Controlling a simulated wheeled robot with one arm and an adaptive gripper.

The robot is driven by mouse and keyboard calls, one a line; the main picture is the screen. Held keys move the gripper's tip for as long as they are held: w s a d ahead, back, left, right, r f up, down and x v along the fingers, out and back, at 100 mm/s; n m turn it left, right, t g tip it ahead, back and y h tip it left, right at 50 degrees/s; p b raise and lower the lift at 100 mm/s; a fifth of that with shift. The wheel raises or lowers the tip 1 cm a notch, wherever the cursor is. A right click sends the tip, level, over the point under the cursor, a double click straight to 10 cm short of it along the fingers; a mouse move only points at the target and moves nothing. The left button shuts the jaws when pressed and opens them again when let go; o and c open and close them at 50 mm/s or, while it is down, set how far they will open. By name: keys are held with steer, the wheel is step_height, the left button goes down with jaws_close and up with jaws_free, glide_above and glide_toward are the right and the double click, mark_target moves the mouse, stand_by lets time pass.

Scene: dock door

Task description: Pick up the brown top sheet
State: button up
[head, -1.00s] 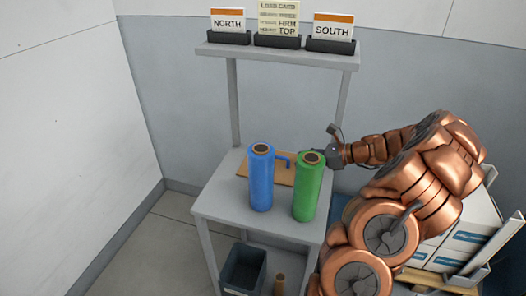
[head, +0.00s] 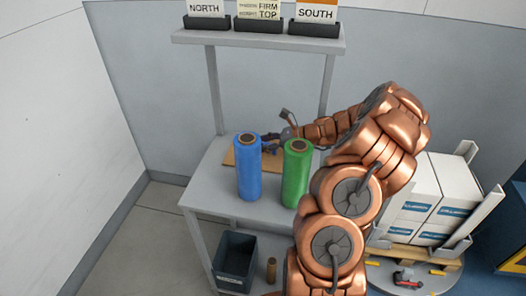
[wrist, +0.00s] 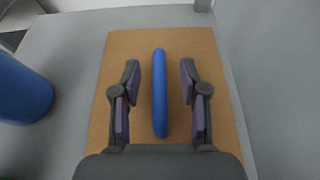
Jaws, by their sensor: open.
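The brown top sheet (wrist: 220,90) lies flat on the grey table. My gripper (wrist: 159,84) is open, with one finger on each side of the blue bar and a gap on both sides. In the head view my gripper (head: 272,141) is partly hidden behind the rolls.
A blue roll (head: 248,170) and a green roll (head: 295,175) stand upright at the front of the table (head: 212,190). A shelf (head: 262,40) with sign cards is above the back. Wrapped white boxes (head: 412,205) stand on a pallet at right.

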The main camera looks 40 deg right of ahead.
jaws_close()
stand_by(0.3)
stand_by(0.3)
steer(key=shift+r, duration=0.15)
